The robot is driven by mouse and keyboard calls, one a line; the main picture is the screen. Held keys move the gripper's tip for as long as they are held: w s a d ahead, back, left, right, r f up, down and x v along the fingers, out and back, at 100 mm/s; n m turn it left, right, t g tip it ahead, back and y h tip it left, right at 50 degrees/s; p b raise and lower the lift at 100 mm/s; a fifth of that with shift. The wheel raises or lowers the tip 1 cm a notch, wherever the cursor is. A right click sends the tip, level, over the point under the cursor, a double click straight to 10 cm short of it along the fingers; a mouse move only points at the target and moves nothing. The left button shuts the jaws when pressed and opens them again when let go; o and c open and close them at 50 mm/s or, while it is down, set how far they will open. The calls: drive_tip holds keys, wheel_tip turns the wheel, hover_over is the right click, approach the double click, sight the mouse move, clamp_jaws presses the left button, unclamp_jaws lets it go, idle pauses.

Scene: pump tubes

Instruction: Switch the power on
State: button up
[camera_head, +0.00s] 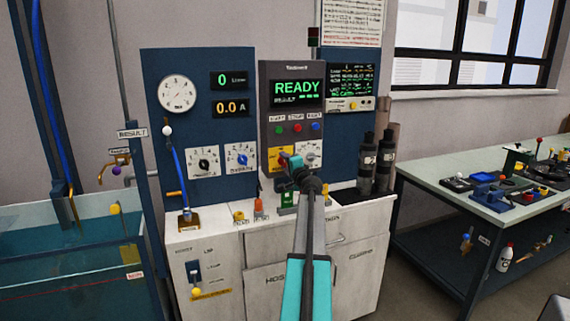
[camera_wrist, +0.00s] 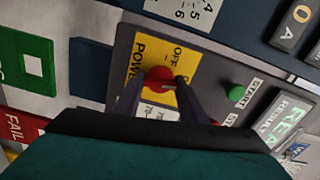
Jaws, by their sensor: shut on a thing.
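The power switch has a yellow plate (camera_head: 274,155) at the lower left of the grey control unit, left of a white dial. In the wrist view the plate (camera_wrist: 183,64) reads POWER and OFF, and the switch's red knob (camera_wrist: 158,77) sits between my fingertips. My gripper (camera_head: 289,161) reaches up to the plate from the front and is shut on the red knob. My gripper hides most of the switch in the head view, so its exact position is hard to tell. The unit's display (camera_head: 297,89) is lit and reads READY in green.
Green, red and blue buttons (camera_head: 297,128) sit just above the switch. A dark blue panel (camera_head: 205,120) with a gauge stands left. Dark cylinders (camera_head: 386,158) stand right on the white cabinet (camera_head: 225,255). A water tank (camera_head: 70,265) is far left, a workbench (camera_head: 440,180) right.

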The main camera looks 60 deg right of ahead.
drive_tip(key=shift+m, duration=0.9)
drive_tip(key=o, duration=1.1)
drive_tip(key=shift+c, duration=0.2)
drive_tip(key=shift+s+a, duration=0.15)
drive_tip(key=b+v, duration=0.1)
drive_tip(key=v, duration=1.2)
drive_tip(key=shift+a, duration=0.2)
drive_tip(key=shift+s+f, duration=0.1)
drive_tip(key=shift+s, duration=0.15)
